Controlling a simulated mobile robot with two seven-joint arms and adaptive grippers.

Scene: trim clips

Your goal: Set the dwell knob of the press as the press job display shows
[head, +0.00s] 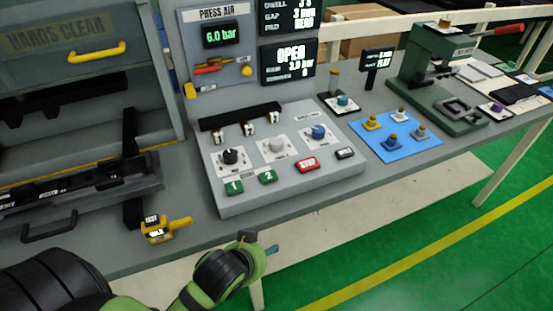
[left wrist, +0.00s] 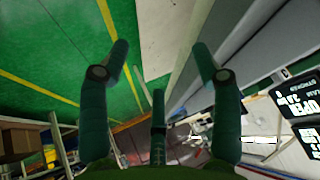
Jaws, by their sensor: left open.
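The press control panel (head: 290,175) carries a black knob (head: 230,156), a grey knob (head: 276,146) and a blue knob (head: 319,132). Their labels are too small to read, so I cannot tell which is the dwell knob. A job display (head: 290,17), cut by the top edge, has a line that looks like DWELL; its value is partly cut off. The display below (head: 289,62) reads OPEN. My left gripper (head: 268,250) is in front of the table's front edge, apart from the knobs. In the left wrist view its fingers (left wrist: 160,60) are spread and empty. My right gripper is out of view.
Green buttons (head: 268,177) and a red button (head: 307,164) sit along the panel front. A yellow-handled device (head: 165,230) lies left of it. The press with its yellow handle (head: 97,53) is at left. A blue mat (head: 395,138) with several small parts lies at right.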

